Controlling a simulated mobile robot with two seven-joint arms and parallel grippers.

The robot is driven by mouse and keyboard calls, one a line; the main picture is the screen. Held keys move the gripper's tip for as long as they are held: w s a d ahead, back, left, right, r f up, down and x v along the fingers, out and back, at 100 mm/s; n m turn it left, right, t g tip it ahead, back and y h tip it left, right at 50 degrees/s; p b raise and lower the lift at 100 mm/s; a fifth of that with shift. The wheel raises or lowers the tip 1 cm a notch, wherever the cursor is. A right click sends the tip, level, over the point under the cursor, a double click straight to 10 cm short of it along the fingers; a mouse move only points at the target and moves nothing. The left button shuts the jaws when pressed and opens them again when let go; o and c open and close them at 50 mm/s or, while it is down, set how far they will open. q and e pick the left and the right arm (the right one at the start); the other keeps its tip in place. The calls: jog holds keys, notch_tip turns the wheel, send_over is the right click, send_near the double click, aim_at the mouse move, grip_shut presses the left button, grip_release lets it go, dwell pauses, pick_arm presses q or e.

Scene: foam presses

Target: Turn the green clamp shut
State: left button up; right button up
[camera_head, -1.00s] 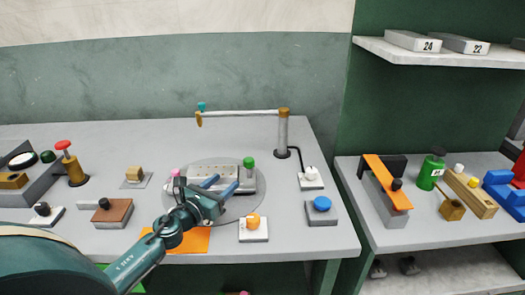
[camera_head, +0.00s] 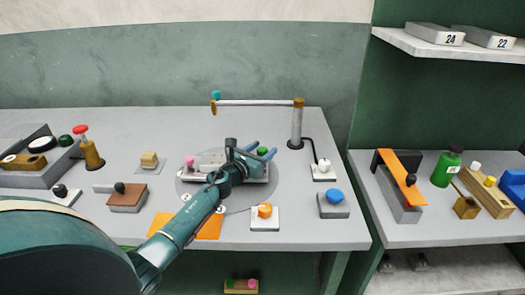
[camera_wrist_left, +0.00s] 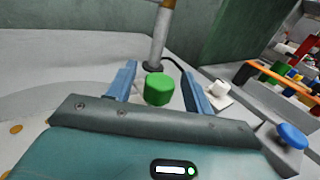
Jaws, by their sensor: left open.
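The green clamp (camera_head: 262,151) is a round green knob at the right end of a pale fixture (camera_head: 212,160) on a round plate on the grey table. A pink knob (camera_head: 189,161) is at the fixture's left end. My left gripper (camera_head: 261,153) is open, its blue fingers on either side of the green knob. In the left wrist view, the green knob (camera_wrist_left: 158,89) shows between the open fingers (camera_wrist_left: 161,88), with a gap on each side. My gripper hides part of the fixture and the knob's base. My right gripper is not in view.
A post (camera_head: 297,125) with a horizontal arm stands behind the fixture. An orange knob (camera_head: 264,210) on a white base and a blue button (camera_head: 334,196) are in front and right. A red-topped brass post (camera_head: 88,149) stands left.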

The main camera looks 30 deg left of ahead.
pick_arm(q)
jog(key=shift+w, duration=0.25)
jog(key=shift+c, duration=0.5)
jog(key=shift+c, duration=0.9)
jog(key=c, duration=0.7)
